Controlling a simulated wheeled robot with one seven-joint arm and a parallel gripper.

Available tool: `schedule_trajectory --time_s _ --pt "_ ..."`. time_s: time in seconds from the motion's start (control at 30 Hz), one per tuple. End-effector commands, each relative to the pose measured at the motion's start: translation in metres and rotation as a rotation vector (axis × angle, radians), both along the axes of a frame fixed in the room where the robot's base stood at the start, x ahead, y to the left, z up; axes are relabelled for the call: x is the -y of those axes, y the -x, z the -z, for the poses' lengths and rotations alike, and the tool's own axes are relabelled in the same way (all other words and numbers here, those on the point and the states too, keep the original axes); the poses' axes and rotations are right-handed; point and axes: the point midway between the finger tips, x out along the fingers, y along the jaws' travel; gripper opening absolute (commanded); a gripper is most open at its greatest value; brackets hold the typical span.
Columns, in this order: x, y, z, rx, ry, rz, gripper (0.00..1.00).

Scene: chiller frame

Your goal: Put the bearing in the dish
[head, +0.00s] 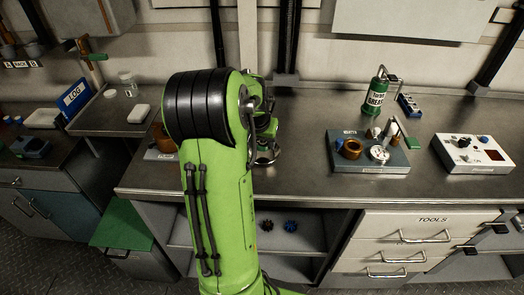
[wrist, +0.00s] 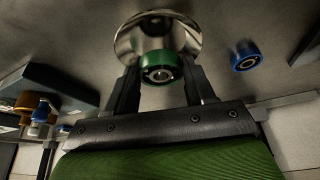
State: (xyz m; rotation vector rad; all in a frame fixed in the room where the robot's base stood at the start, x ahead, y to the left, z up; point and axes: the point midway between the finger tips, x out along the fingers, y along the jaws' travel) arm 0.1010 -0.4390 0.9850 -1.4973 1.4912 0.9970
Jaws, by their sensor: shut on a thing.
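A bearing with a green outer ring (wrist: 160,68) is between the fingers of my gripper (wrist: 162,84) in the wrist view, and the gripper is shut on it. A round, shiny metal dish (wrist: 157,28) lies just beyond and beneath the bearing, which overlaps its near part. I cannot tell whether the bearing touches the dish. A bearing with a blue ring (wrist: 246,57) lies on the worktop to the right of the dish. In the head view my arm hides the held bearing and most of the gripper.
A grey fixture block (head: 370,158) with a brown ring (head: 352,148) stands on the worktop (head: 300,187) to the right. A green grease can (head: 377,97) is behind it. A white control box (head: 472,153) is farther right. A tray shelf (head: 106,118) is left.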

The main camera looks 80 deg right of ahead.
Motion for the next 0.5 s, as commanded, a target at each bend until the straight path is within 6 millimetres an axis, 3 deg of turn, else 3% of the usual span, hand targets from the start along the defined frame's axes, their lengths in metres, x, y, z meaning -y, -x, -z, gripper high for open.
schedule_trajectory --time_s 0.03,0.17,0.5 --pt "-0.001 0.001 0.016 -0.002 -0.005 0.001 0.19" --pt "0.0 0.0 0.036 -0.001 -0.003 0.0 0.19" --pt "0.0 0.0 0.039 0.0 0.0 0.0 0.19"
